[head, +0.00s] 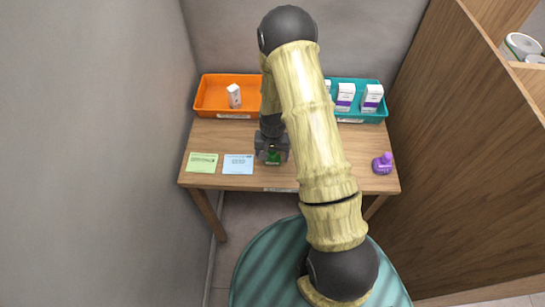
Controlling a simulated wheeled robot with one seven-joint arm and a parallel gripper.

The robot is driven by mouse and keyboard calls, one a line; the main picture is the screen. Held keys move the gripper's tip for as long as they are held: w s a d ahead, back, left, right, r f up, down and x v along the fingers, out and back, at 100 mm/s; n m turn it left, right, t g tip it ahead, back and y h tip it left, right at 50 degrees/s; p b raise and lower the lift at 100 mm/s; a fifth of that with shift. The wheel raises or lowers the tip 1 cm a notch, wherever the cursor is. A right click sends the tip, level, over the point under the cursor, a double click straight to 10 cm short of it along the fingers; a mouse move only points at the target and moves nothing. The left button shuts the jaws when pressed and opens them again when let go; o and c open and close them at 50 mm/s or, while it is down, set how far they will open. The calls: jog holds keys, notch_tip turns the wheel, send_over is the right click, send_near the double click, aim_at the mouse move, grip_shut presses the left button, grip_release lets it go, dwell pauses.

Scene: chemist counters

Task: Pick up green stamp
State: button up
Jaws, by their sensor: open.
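The green stamp (273,157) stands on the wooden table, right of the blue card. My gripper (272,150) is directly over it, pointing down, with its dark fingers on either side of the stamp. The jaws are open. Whether the fingers touch the stamp cannot be told from this view. My gripper hides the upper part of the stamp, and my arm crosses in front of the table's middle.
On the table (330,178) lie a green card (202,162) and a blue card (238,164). A purple stamp (382,163) stands at the right. Behind are an orange tray (209,102) with a white box (234,96) and a teal tray (372,117) with boxes. Walls flank both sides.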

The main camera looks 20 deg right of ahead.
jog(key=c, duration=1.1)
jog(key=shift+r, duration=0.1)
notch_tip(320, 180, up, 10)
jog(key=shift+f+b, duration=0.1)
jog(key=shift+b, duration=0.9)
jog(key=o, duration=0.3)
jog(key=shift+c, duration=0.9)
jog(key=shift+o, duration=0.5)
